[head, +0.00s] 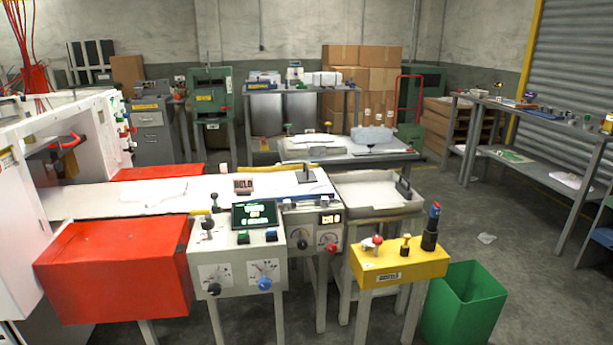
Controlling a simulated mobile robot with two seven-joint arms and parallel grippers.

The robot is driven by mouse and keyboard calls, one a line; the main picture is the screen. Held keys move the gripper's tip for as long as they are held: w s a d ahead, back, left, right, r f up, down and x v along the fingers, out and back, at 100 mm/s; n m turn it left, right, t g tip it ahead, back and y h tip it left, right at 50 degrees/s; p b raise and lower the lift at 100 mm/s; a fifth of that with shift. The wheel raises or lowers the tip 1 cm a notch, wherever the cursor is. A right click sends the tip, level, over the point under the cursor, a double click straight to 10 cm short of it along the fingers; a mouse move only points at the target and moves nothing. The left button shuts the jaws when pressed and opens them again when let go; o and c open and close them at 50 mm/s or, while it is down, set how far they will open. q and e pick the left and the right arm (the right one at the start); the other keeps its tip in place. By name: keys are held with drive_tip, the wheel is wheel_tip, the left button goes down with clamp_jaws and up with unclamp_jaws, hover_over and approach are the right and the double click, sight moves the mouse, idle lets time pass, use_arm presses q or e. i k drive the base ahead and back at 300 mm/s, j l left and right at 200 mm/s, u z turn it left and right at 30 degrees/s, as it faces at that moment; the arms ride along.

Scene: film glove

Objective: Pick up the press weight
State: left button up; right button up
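I cannot tell for certain which thing is the press weight. A flat piece with a dark upright handle (308,175) rests at the right end of the white machine bed and may be it. Another dark handle (403,188) stands at the right side of the pale tray (350,190) beside the machine. A grey block (374,134) lies on the metal table behind. Neither of my grippers is in view, and nothing shows as held.
A control box with a screen (254,215) and a yellow box with knobs (399,262) stand in front of the bed. A green bin (464,303) stands at the lower right. Stacked cartons (359,75) stand at the back. Open floor lies between the machine and the right-hand bench (540,125).

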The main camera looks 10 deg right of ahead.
sight(305, 175)
drive_tip(key=i+l+u, duration=0.35)
drive_tip(key=i, duration=0.25)
drive_tip(key=i+l+u, duration=0.4)
drive_tip(key=l, duration=0.3)
drive_tip(key=i+l+u, duration=0.35)
drive_tip(key=i+l, duration=0.2)
drive_tip(key=l, duration=0.2)
